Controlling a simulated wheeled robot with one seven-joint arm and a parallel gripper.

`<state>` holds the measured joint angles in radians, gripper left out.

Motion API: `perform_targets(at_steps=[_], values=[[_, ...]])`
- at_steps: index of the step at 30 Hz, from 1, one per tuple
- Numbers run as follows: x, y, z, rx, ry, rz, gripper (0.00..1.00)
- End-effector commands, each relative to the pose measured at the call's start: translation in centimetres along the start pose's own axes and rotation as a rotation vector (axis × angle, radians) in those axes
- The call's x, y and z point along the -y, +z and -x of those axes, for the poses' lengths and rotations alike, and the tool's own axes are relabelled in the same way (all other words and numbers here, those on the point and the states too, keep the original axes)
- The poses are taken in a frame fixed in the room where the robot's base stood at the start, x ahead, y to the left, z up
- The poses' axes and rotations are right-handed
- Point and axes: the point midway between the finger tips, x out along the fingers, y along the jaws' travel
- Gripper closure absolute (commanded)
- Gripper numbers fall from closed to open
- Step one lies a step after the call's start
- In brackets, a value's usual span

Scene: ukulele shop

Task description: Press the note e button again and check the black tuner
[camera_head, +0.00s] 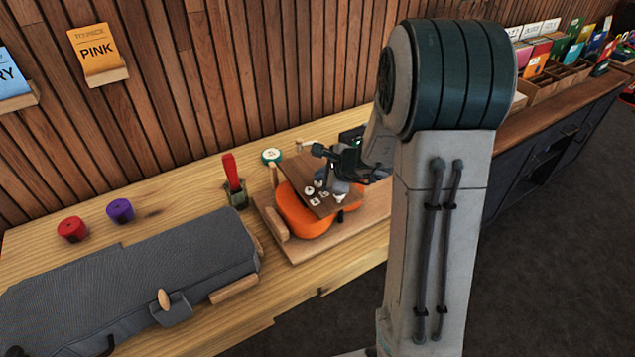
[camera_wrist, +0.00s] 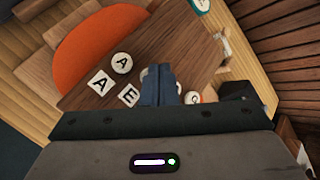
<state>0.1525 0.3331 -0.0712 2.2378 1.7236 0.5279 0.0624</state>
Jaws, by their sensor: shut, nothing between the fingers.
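A brown wooden board (camera_wrist: 183,40) with lettered buttons and labels lies over an orange rounded body (camera_head: 298,212). In the wrist view a round button marked A (camera_wrist: 122,62) sits beside a square A label (camera_wrist: 100,83). A square E label (camera_wrist: 129,95) lies close to my gripper (camera_wrist: 160,72). My gripper is shut and empty, its blue fingertips over the board right by the E label. A pale rim shows at the fingertips; the button there is mostly hidden, and I cannot tell if it is pressed. A black box (camera_wrist: 237,90), possibly the tuner, shows no readable display.
A white-and-teal round item (camera_head: 271,156) and a red upright item in a small holder (camera_head: 234,180) stand near the board. Red (camera_head: 72,229) and purple (camera_head: 120,210) rolls and a grey case (camera_head: 130,285) lie left. The slatted wall is behind.

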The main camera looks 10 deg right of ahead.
Motion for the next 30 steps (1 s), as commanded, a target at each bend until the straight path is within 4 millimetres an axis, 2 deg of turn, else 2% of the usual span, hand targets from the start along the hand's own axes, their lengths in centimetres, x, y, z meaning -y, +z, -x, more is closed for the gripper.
perform_targets(at_steps=[30], values=[[-0.47, -0.47, -0.63, 0.000, 0.000, 0.000, 1.00]])
